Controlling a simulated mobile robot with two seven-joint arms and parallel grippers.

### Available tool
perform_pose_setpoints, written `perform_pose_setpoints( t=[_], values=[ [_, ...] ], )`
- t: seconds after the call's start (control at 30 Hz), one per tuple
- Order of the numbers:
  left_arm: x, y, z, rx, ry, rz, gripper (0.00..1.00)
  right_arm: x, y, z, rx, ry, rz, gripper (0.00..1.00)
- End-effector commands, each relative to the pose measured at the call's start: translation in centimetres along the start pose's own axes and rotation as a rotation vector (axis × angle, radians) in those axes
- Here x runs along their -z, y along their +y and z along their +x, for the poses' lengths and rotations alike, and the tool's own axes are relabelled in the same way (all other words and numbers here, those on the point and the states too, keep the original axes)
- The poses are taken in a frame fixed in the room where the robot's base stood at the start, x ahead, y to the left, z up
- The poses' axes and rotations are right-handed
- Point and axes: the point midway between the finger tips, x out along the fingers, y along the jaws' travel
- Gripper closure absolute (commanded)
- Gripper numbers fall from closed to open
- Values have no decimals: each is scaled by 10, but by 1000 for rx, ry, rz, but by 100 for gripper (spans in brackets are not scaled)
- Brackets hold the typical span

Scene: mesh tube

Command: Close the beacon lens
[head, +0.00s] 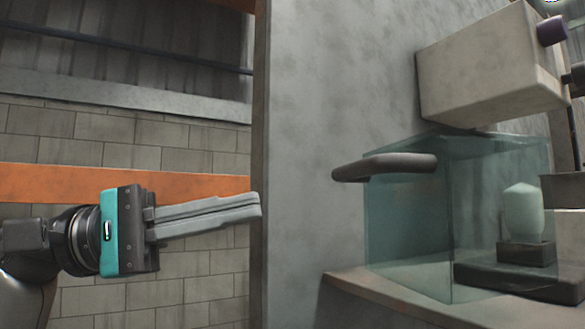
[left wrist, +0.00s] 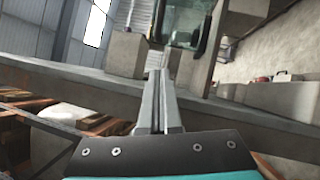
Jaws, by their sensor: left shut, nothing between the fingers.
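The beacon lens (head: 405,235) is a see-through teal glass cover with a dark grey bar handle (head: 385,166) at its upper left. Behind the glass, a pale rounded bulb (head: 523,212) stands on a dark block. I cannot tell how far the lens stands open. My left gripper (head: 260,204) is shut and empty, its fingers pointing right. In the picture it is left of the handle and slightly lower, apart from it. The left wrist view shows the shut fingers (left wrist: 160,72) pointing toward the glass lens (left wrist: 187,22) at the top. My right gripper is not in view.
A grey wall panel (head: 310,130) stands behind the handle. Between fingertips and handle the space looks clear.

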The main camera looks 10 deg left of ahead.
Motion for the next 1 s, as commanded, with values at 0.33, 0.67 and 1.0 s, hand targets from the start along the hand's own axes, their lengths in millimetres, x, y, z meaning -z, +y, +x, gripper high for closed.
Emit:
perform_pose_setpoints(
  t=[0.33,0.67,1.0],
  values=[
    [-19,2,54,-1,-3,0,100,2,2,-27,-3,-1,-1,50],
    [-28,0,63,-2,-1,-2,100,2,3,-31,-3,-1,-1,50],
    [-28,0,62,-2,0,-2,100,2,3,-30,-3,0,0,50]
  ],
)
